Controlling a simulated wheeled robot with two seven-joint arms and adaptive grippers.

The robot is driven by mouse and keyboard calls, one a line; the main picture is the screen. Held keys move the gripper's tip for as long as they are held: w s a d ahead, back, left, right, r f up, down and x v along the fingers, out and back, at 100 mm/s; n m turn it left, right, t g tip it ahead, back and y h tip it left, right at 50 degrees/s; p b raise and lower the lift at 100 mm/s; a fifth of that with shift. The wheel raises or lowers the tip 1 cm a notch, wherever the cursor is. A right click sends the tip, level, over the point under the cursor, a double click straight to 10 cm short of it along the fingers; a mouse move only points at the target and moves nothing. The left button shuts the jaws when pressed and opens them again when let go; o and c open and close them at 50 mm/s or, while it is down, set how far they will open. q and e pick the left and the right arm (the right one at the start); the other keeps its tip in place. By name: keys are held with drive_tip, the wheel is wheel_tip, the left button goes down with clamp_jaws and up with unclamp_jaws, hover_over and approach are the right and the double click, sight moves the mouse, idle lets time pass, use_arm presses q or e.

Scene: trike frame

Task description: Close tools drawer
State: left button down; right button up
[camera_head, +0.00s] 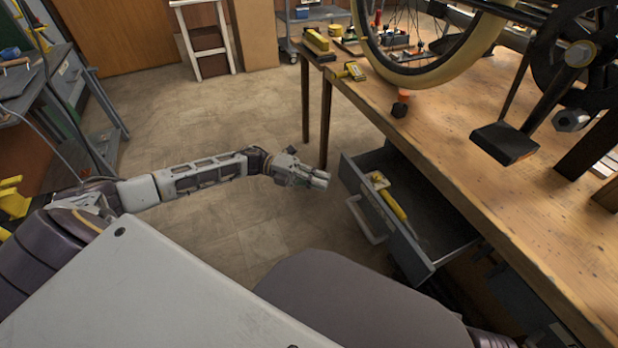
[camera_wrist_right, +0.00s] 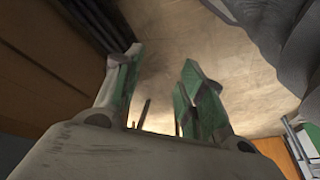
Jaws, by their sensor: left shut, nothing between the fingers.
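The grey tools drawer (camera_head: 408,246) is pulled out from under the wooden workbench in the head view. Its pale bar handle (camera_head: 364,220) is on the front face, and a yellow-handled tool (camera_head: 392,203) lies inside. My left gripper (camera_head: 326,179) is shut and empty, just left of the drawer's far front corner and apart from the handle in the picture. My right gripper (camera_wrist_right: 158,82) shows in the right wrist view, its green-padded fingers apart with nothing visible between them. It is hidden in the head view.
The workbench (camera_head: 480,165) carries a wheel (camera_head: 425,78), a pedal (camera_head: 505,143) and several small tools. A white step stool (camera_head: 205,40) stands at the back. A grey bench (camera_head: 30,85) is at the left. The floor left of the drawer is clear.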

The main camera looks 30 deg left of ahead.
sight(364, 185)
use_arm(q)
drive_tip(key=shift+w+d+b, duration=0.3)
drive_tip(key=shift+w+d, duration=0.3)
drive_tip(key=shift+d, duration=0.4)
drive_tip(key=shift+w+d+b, duration=0.25)
drive_tip(key=shift+w+d, duration=0.3)
drive_tip(key=shift+d, duration=0.45)
drive_tip(key=shift+w+d+b, duration=0.3)
drive_tip(key=shift+w+d, duration=0.3)
drive_tip(key=shift+d, duration=0.4)
drive_tip(key=shift+w, duration=0.1)
use_arm(e)
drive_tip(key=shift+t+y, duration=0.3)
drive_tip(key=f, duration=0.2)
drive_tip(key=a+f, duration=0.1)
drive_tip(key=f, duration=0.1)
drive_tip(key=shift+w+a+f, duration=0.1)
drive_tip(key=shift+f, duration=0.25)
